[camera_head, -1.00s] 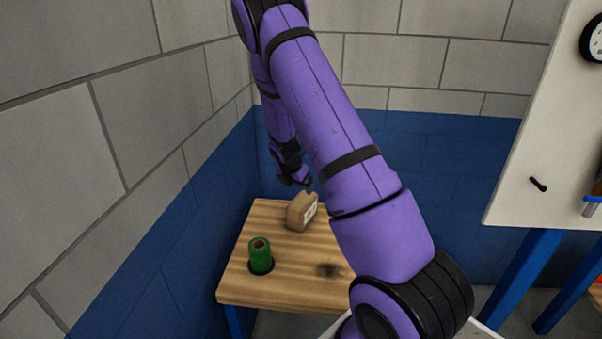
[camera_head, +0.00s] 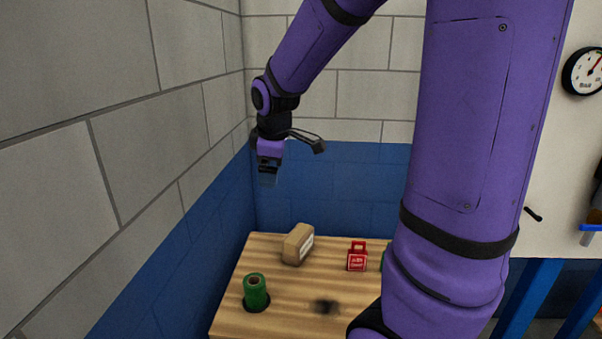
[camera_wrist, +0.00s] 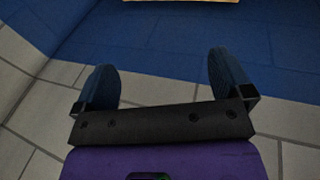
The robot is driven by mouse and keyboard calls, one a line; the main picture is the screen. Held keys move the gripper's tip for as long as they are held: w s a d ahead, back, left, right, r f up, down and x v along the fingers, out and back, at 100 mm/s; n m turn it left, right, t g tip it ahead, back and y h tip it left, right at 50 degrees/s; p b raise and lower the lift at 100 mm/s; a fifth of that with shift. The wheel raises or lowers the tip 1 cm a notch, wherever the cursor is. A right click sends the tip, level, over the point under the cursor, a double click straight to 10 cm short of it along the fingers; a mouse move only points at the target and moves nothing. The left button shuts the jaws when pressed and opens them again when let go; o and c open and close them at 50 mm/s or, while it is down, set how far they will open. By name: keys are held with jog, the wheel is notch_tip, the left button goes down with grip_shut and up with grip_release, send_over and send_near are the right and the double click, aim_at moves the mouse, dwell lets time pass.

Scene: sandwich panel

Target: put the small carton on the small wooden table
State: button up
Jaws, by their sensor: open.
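The small carton (camera_head: 298,244) is a tan box with a white label, standing on the small wooden table (camera_head: 290,283) towards its back left. My gripper (camera_head: 268,178) is raised well above the table's back left, apart from the carton, with nothing in it. In the wrist view my gripper (camera_wrist: 160,80) shows two fingers spread wide with an empty gap. That view faces the blue and grey wall, with only a thin strip of wood at its top edge. The carton does not show there.
A green roll (camera_head: 256,292) stands at the table's left on a dark round spot. Walls close in behind and left. A white panel (camera_head: 560,180) stands right.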

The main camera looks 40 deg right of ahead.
jog(key=s+a+r+m, duration=0.2)
jog(key=s+a+m, duration=0.1)
jog(key=s, duration=0.4)
jog(key=s+a+r+m+t+y, duration=0.1)
jog(key=s+a+r+m, duration=0.2)
jog(key=s, duration=0.4)
jog(key=s+a+r+m, duration=0.2)
jog(key=s+a+r, duration=0.1)
jog(key=s, duration=0.4)
jog(key=shift+s+a+m+t+y, duration=0.15)
jog(key=shift+a+m+t+y, duration=0.2)
jog(key=shift+a, duration=0.3)
